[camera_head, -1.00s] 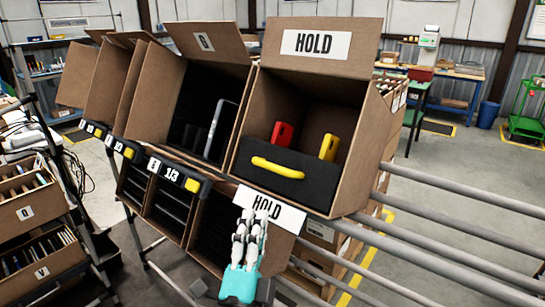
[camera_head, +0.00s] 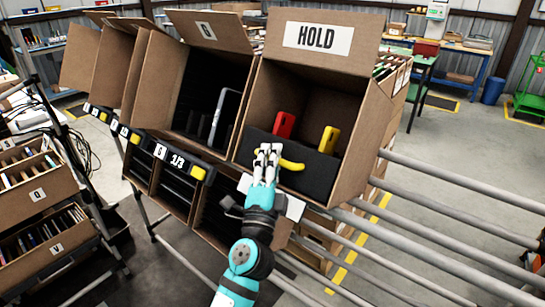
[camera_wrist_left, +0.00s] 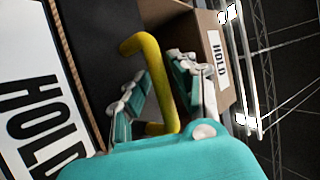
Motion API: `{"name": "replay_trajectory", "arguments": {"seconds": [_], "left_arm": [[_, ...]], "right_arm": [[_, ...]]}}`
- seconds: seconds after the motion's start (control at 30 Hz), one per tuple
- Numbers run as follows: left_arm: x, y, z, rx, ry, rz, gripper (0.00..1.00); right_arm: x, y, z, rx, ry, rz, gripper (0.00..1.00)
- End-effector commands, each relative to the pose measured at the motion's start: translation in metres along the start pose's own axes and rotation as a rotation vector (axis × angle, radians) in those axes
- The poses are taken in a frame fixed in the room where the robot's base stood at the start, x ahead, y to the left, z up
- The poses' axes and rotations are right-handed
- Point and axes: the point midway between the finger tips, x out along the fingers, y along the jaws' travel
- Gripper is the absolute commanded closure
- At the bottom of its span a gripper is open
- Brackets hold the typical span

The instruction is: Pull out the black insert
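The black insert (camera_head: 315,178) sits in the front of the tilted HOLD carton (camera_head: 352,160), with a curved yellow handle (camera_head: 293,165) on its front face. My left gripper (camera_head: 268,152) is at the left part of this handle and hides some of it. In the left wrist view the yellow handle (camera_wrist_left: 158,75) passes between the two spread fingers (camera_wrist_left: 165,85). Gaps show between the fingers and the handle, so the gripper looks open around it. The black insert face (camera_wrist_left: 105,45) is beside the fingers. My right gripper is not in view.
A red item (camera_head: 284,125) and a yellow item (camera_head: 328,140) stand behind the insert in the carton. A neighbouring carton G (camera_head: 170,95) holds a grey-white item (camera_head: 222,118). Grey rails (camera_head: 450,180) run to the right. My forearm covers part of the lower HOLD label.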

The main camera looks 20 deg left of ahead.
Motion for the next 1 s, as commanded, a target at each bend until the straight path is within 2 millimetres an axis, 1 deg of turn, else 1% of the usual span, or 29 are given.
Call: {"name": "replay_trajectory", "arguments": {"seconds": [0.07, 0.2, 0.27, 0.77, 0.87, 1.0], "left_arm": [[0.000, 0.000, 0.000, 0.000, 0.000, 0.000, 0.75], [0.000, 0.000, 0.000, 0.000, 0.000, 0.000, 0.94], [-0.001, 0.000, 0.000, 0.000, 0.000, 0.000, 1.00], [-0.001, 0.000, 0.000, -0.002, 0.000, 0.003, 1.00], [-0.003, -0.003, 0.001, -0.002, 0.000, 0.004, 1.00], [-0.007, -0.014, 0.003, -0.003, 0.000, 0.004, 1.00]], "right_arm": [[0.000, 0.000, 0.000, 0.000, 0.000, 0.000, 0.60], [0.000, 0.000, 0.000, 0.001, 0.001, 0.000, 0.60], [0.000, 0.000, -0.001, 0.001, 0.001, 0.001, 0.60], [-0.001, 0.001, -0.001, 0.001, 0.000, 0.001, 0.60], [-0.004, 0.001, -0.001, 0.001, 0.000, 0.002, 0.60], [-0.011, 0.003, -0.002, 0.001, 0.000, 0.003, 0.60]]}}
